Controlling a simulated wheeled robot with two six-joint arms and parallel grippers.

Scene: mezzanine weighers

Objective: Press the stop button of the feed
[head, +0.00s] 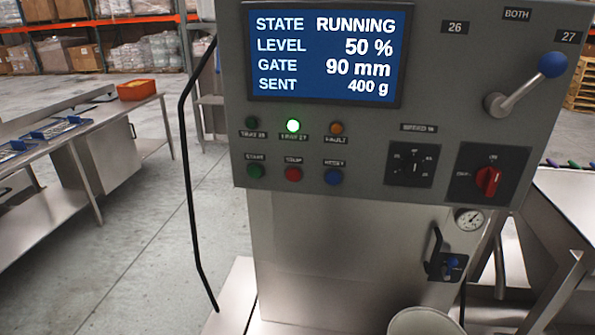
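The grey control panel (333,120) fills the upper middle of the head view. The red stop button (293,174) sits in the lower row, between the green start button (255,171) and a blue button (333,177). Nothing covers it. The screen (323,55) reads STATE RUNNING, LEVEL 50 %, GATE 90 mm, SENT 400 g. Above the stop button a green lamp (293,126) is lit; the lamps on either side, dark green (252,123) and orange (336,128), look unlit. Neither of my grippers is in view.
Right of the buttons are a black dial (410,164), a red rotary switch (488,181) and a blue-knobbed lever (525,86) pointing towards 27. A black curved rod or cable (188,170) hangs left of the panel. Below are a gauge (469,219) and a black handle (435,252). A steel table (70,150) stands left.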

